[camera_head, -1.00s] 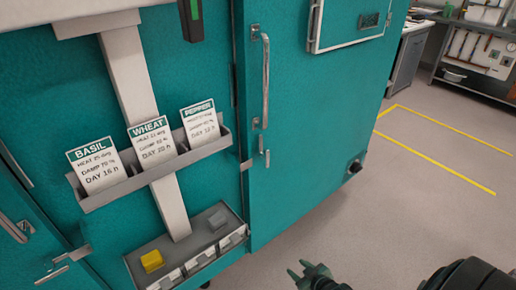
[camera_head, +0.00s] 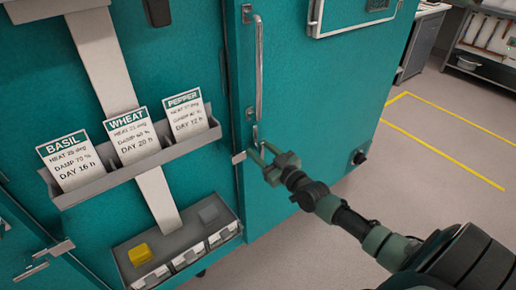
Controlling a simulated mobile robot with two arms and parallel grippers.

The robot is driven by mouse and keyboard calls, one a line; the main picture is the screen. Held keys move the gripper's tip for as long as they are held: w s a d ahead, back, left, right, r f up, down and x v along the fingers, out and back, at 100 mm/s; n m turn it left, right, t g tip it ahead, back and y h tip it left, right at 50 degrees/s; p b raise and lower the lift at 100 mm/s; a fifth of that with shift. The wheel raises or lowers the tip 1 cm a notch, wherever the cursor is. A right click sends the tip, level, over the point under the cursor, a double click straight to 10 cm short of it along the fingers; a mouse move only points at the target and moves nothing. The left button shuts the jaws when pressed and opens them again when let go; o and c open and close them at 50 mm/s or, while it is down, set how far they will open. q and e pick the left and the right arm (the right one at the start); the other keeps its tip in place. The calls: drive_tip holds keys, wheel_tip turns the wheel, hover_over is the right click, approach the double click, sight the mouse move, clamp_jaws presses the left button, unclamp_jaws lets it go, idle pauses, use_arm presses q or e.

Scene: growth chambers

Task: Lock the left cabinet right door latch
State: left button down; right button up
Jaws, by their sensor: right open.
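A teal cabinet door (camera_head: 310,100) with a long vertical metal handle (camera_head: 259,65) stands right of centre. A small metal latch (camera_head: 255,134) sits just below the handle, near the door's left edge. My right gripper (camera_head: 262,154) is open at the lower end of this latch, its fingers pointing up and to the left. The fingers partly cover the latch. I cannot tell whether they touch it or how the latch is set. Another metal latch (camera_head: 46,259) shows at the lower left. My left gripper is not in view.
A card holder (camera_head: 95,184) with basil, wheat and pepper cards hangs left of the door. Open floor (camera_head: 420,190) with yellow lines lies right; a bench stands behind.

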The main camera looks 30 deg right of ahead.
drive_tip(key=shift+w+a, duration=0.1)
drive_tip(key=shift+w, duration=0.65)
clamp_jaws()
idle(0.9)
